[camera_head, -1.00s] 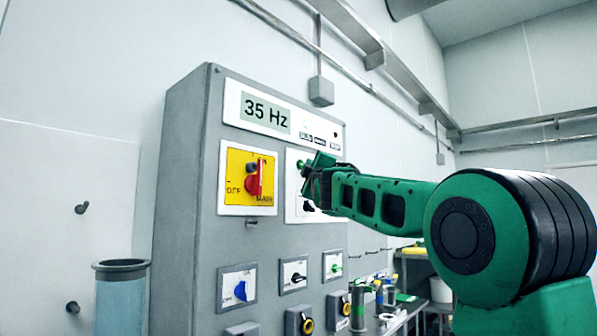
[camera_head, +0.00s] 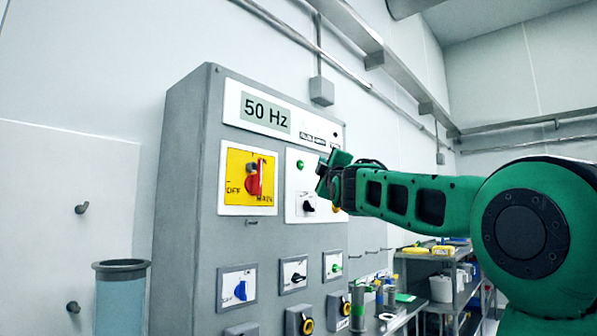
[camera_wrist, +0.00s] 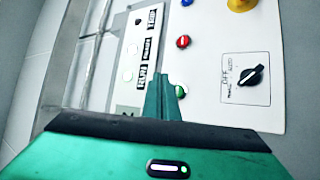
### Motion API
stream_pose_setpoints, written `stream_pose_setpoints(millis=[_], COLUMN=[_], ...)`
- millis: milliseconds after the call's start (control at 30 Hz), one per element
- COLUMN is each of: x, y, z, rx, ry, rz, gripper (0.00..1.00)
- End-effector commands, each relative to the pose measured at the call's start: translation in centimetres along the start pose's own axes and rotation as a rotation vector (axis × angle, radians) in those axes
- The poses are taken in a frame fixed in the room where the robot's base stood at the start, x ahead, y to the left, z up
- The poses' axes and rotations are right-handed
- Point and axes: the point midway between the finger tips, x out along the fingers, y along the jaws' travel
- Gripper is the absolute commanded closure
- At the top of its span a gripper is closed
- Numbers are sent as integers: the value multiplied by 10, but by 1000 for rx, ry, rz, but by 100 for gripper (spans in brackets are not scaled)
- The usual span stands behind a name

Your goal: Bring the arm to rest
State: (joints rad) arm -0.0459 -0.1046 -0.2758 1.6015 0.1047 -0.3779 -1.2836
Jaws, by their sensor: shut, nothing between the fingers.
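My gripper (camera_head: 330,172) is at the end of my green arm, in front of the upper right part of the grey control cabinet (camera_head: 183,200). Its fingers are shut and empty. In the wrist view the shut green fingers (camera_wrist: 162,98) reach up over the panel and partly cover a green button (camera_wrist: 181,91). That green button (camera_head: 300,165) shows in the head view left of the gripper, apart from it. The display (camera_head: 265,112) reads 50 Hz.
A red and yellow main switch (camera_head: 256,178) is left of my gripper. A black knob (camera_head: 308,207) is below it. A clear blue cylinder (camera_head: 120,300) stands at the lower left. Shelves with bins (camera_head: 440,288) are at the back, behind my arm.

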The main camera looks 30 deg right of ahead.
Motion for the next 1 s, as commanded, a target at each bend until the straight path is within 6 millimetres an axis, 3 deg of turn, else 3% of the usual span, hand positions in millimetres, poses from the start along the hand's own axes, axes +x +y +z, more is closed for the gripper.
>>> stream_pose_setpoints(millis=[767, 867, 1000], x=[0, -6, -31], y=[-1, -13, -60], z=[1, 10, 43], rx=[2, 25, 125], ry=[-2, -21, -102], rz=[-4, -42, -189], gripper=[100, 100, 100])
